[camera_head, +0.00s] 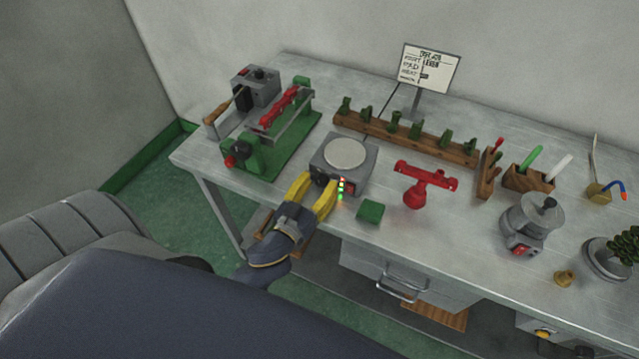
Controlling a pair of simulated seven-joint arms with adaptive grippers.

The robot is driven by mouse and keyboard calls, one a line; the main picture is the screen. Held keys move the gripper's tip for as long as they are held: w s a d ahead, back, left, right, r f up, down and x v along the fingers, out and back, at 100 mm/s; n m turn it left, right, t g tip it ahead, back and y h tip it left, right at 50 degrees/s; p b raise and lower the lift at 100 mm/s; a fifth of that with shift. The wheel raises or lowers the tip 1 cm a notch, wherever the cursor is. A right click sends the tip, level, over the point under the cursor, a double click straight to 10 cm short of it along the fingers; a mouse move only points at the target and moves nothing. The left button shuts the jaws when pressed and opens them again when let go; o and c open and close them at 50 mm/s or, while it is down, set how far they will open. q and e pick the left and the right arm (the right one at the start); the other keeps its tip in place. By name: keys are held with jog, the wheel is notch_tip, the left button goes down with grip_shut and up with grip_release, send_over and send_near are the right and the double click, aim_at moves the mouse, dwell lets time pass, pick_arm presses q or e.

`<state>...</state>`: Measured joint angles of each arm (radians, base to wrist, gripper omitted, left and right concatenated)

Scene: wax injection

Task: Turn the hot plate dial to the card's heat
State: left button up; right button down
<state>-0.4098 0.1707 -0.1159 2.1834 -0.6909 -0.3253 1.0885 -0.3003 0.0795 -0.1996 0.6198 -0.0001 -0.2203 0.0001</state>
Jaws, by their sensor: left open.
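The hot plate (358,181), a grey box with a round pale top, stands near the table's front edge, left of the middle. Its dark dial (319,178) is on the front face, partly hidden by my fingers. Small red, orange and green lights show at the front. My left gripper (317,183) has yellow fingers, open and spread on either side of the dial; I cannot tell whether they touch it. The white card (431,67) stands on a post at the back; its lines, one seemingly about heat, are too small to read surely. My right gripper is not in view.
A green press (265,150) is on the left, a wooden rack (440,147) behind. A grey pot (530,216) stands at the right.

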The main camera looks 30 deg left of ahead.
pick_arm(q)
jog(key=shift+w, duration=0.1)
grip_shut()
dwell(0.4)
